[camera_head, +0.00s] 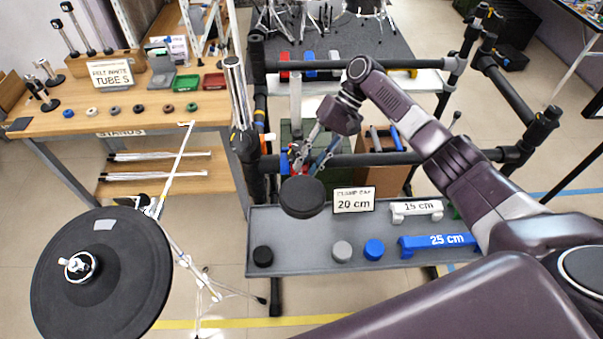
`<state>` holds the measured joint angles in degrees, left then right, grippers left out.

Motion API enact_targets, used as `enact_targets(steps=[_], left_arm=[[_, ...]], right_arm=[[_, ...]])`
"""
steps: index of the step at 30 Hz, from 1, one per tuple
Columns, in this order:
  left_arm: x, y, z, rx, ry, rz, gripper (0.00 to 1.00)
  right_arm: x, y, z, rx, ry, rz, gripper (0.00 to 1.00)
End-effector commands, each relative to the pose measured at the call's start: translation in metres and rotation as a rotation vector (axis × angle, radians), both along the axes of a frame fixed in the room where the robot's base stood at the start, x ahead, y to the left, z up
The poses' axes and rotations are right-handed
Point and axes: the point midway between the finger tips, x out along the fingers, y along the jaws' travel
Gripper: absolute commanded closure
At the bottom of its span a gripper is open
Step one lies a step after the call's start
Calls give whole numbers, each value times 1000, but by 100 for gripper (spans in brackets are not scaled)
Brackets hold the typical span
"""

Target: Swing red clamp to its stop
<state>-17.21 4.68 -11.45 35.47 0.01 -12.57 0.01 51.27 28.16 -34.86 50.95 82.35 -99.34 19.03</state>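My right arm reaches in from the lower right, and its gripper (311,152) points down-left at the black rack's left post. Small red parts (298,170), perhaps the red clamp, show close to the fingertips beside a blue part (285,162). The gripper and a round black pad (302,197) partly hide this spot, so I cannot tell whether the fingers touch the red parts or whether they are shut. My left gripper is not in view.
Black rack bars (400,158) surround the gripper area. Below is a grey shelf (310,255) with round caps and a blue 25 cm block (437,243). A large black pad (120,290) stands at lower left, near a wooden table (140,115).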

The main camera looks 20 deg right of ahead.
Motion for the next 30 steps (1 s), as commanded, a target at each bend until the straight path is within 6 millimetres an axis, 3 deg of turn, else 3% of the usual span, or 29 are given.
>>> enact_targets(steps=[6, 12, 30], left_arm=[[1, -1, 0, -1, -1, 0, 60], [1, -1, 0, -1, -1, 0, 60], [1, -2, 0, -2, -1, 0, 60]], right_arm=[[11, -29, 37, 1, -4, -4, 74], [16, -44, 57, 1, -3, -4, 74], [16, -48, 61, 1, -1, -2, 74]])
